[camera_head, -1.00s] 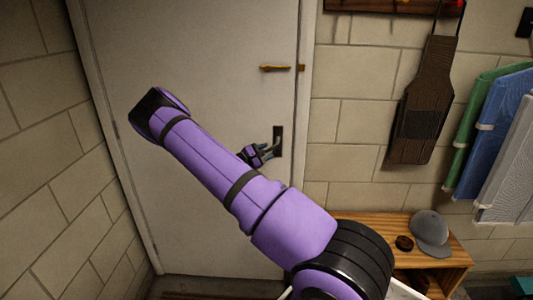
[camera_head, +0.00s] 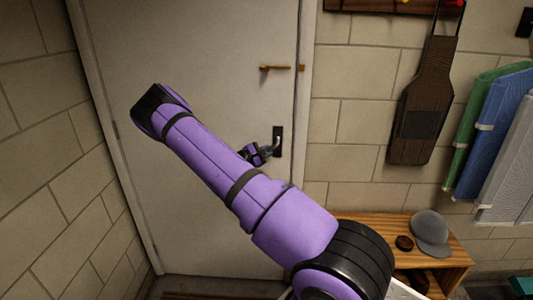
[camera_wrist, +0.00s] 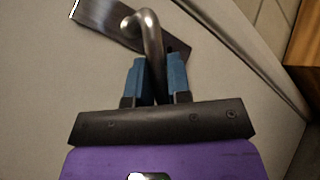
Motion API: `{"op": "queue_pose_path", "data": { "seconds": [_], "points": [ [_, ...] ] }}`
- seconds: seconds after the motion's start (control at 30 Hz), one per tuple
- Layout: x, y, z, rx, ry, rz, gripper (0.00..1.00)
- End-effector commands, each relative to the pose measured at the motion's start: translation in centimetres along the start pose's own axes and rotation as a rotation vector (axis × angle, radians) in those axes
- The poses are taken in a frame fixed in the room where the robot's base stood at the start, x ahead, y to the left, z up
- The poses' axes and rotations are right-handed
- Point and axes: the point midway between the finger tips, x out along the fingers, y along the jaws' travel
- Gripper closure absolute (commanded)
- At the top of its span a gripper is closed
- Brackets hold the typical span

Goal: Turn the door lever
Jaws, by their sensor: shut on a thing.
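The white door (camera_head: 210,60) fills the left and middle of the head view. Its metal lever (camera_head: 277,141) sits on a dark plate near the door's right edge. In the wrist view the curved silver lever (camera_wrist: 151,38) comes out from its plate (camera_wrist: 115,20) and runs down between two blue finger pads. My gripper (camera_wrist: 157,78) is shut on the lever's arm, one pad on each side. In the head view my gripper (camera_head: 262,153) is small and partly hidden behind my purple arm.
A brass latch (camera_head: 276,68) is above the lever. A wooden bench (camera_head: 455,256) with a grey cap (camera_head: 430,232) stands right of the door. An apron-like brown item (camera_head: 422,100) and towels (camera_head: 490,130) hang on the block wall.

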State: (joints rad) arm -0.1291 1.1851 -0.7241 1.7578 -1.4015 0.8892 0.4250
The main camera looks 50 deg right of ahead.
Motion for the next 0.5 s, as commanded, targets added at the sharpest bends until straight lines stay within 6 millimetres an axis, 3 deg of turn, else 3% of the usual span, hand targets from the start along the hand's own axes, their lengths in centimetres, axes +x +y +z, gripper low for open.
{"op": "queue_pose_path", "data": {
  "seconds": [0.5],
  "points": [
    [-0.7, 1.8, 1.1, 0.256, 0.204, -0.188, 1.0]
  ]
}}
